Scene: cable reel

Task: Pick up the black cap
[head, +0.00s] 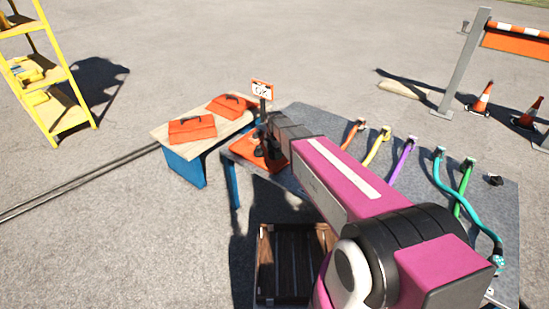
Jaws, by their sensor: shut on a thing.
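My pink arm reaches to the back left corner of the grey table. My gripper (262,139) is dark and small at its far end, low over an orange base. It is shut on a small dark piece that looks like the black cap (258,150); the jaws and the arm end hide most of it. Another small black piece (494,180) sits on the table's right side, far from my gripper.
A sign marked 02 (262,89) stands close behind my gripper. Several coloured cables (402,158) lie on the grey table (300,115). A wooden crate (267,230) stands below.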

